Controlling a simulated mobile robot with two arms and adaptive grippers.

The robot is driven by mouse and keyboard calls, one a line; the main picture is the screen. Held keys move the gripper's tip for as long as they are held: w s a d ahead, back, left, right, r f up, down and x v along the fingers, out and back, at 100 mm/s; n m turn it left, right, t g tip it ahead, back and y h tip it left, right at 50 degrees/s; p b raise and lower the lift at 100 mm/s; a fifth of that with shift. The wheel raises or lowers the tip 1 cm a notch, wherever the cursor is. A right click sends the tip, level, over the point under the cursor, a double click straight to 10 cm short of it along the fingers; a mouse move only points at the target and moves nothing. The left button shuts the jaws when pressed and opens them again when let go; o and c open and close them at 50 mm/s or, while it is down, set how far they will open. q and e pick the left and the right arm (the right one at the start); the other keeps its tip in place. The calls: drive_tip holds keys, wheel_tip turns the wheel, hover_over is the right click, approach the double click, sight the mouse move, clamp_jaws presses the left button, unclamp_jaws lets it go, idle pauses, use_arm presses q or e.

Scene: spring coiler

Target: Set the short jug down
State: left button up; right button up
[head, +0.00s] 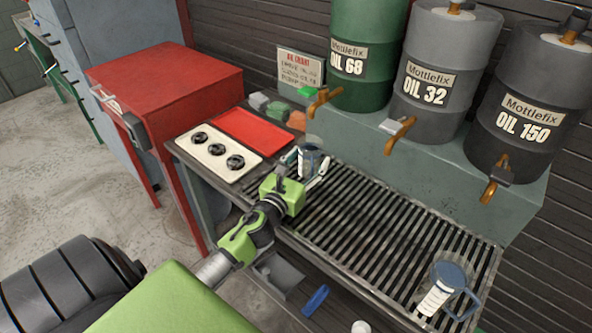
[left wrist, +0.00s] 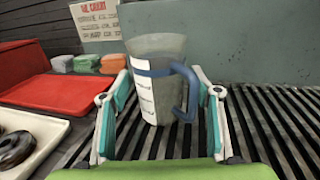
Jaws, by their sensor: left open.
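The short jug (head: 310,157) is grey and see-through, with a blue band, a blue handle and a white label. It stands upright on the slatted drain rack (head: 395,248), near the rack's back left end. In the left wrist view the jug (left wrist: 147,92) is between the two fingers of my left gripper (left wrist: 160,78). The fingers are open, one on each side, with a visible gap on the left and the handle toward the right finger. In the head view the left gripper (head: 307,168) partly hides the jug's lower part. My right gripper is not in view.
Another blue-handled jug (head: 444,289) stands at the rack's front right. A red tray (head: 253,131) and a pale tray with black rings (head: 218,155) lie left of the rack. Oil drums (head: 437,75) with brass taps overhang the back edge. The rack's middle is clear.

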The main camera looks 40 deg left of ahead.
use_arm(q)
drive_tip(key=s, duration=0.3)
drive_tip(key=s+d+b, duration=0.1)
drive_tip(key=s, duration=0.3)
drive_tip(key=s+b, duration=0.1)
drive_tip(key=s, duration=0.2)
drive_tip(key=shift+s+d+f, duration=0.2)
drive_tip(key=shift+s+d, duration=0.1)
drive_tip(key=shift+s, duration=0.05)
drive_tip(key=shift+s+d+r, duration=0.1)
drive_tip(key=shift+s+r, duration=0.05)
drive_tip(key=shift+s, duration=0.45)
idle(1.3)
